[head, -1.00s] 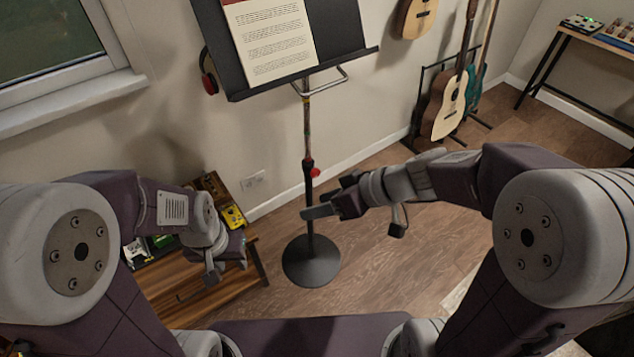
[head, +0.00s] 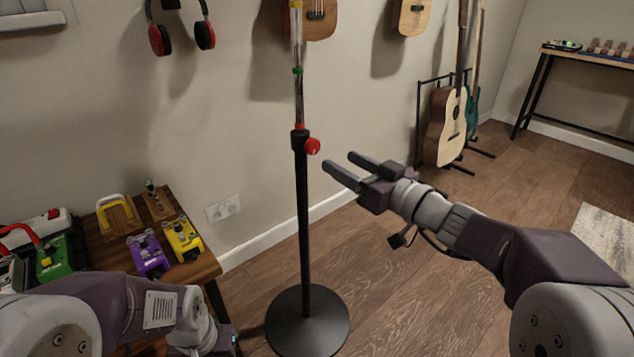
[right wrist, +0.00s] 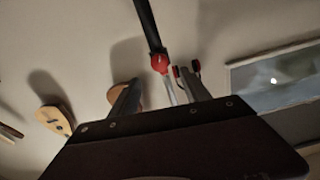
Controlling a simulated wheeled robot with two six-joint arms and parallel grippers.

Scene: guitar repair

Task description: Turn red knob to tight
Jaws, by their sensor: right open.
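The red knob (head: 312,146) sits on the right side of the collar of a black upright stand pole (head: 303,220). My right gripper (head: 340,161) is open and empty, just right of the knob and slightly below it, with its two fingers pointing toward it. In the right wrist view the knob (right wrist: 160,64) shows ahead of the fingertips, between the two fingers, and not gripped. My left arm's end (head: 215,338) is at the bottom edge, left of the stand base, and its fingers cannot be made out.
The stand's round base (head: 308,325) rests on the wood floor. A wooden table (head: 195,268) with several pedals is at the left. Headphones (head: 160,40) and guitars hang on the wall behind. An acoustic guitar (head: 445,125) stands at the back right.

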